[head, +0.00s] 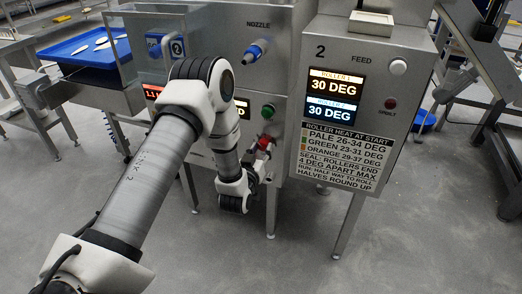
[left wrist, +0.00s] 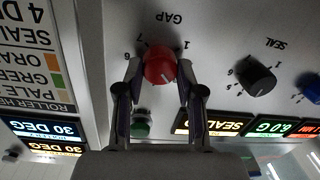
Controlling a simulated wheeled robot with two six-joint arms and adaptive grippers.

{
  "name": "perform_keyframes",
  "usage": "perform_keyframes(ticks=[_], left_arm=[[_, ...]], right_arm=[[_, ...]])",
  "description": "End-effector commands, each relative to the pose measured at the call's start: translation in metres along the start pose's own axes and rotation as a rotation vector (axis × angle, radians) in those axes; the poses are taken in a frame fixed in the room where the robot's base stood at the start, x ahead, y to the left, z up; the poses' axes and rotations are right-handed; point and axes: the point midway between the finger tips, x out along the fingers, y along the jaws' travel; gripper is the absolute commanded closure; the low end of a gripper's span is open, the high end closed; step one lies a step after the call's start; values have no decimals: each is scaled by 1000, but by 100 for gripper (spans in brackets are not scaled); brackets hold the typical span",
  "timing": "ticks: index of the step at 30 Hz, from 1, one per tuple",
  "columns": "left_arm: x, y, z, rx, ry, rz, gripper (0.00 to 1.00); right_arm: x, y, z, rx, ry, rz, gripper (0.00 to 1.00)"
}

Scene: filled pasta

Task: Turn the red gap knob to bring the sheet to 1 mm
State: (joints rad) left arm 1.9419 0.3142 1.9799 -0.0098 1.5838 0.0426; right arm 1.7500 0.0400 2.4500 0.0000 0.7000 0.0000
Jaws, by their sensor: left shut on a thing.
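The red gap knob (head: 264,142) is on the lower front of the grey machine, under a green button. In the left wrist view, which is upside down, the red knob (left wrist: 159,68) sits below the word GAP among printed numbers such as 1 and 7. A pale mark shows on its face, but its exact reading is unclear. My left gripper (left wrist: 158,82) has a finger on each side of the knob and is shut on it. In the head view the left gripper (head: 262,158) is partly hidden by my own wrist. My right gripper is out of view.
A black SEAL knob (left wrist: 258,80) and the green button (left wrist: 140,129) are close to the gripper. Lit displays sit nearby; one reads 6.0 G. The roller screen (head: 334,97) shows 30 DEG twice. A blue tray (head: 88,46) lies at the left.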

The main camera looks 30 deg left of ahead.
Motion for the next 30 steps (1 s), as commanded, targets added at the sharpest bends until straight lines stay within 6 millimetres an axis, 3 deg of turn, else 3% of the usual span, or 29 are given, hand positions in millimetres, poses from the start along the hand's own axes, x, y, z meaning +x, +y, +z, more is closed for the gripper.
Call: perform_keyframes(ticks=[17,18,19,20,30], left_arm=[[0,0,-1,-42,0,2,98],[0,0,-1,-42,0,2,52],[0,0,-1,-42,0,2,42],[0,0,-1,-42,0,2,37],[-3,0,0,-41,-2,2,37]], right_arm=[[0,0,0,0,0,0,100],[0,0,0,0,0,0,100],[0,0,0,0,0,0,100],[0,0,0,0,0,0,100],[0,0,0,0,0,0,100]])
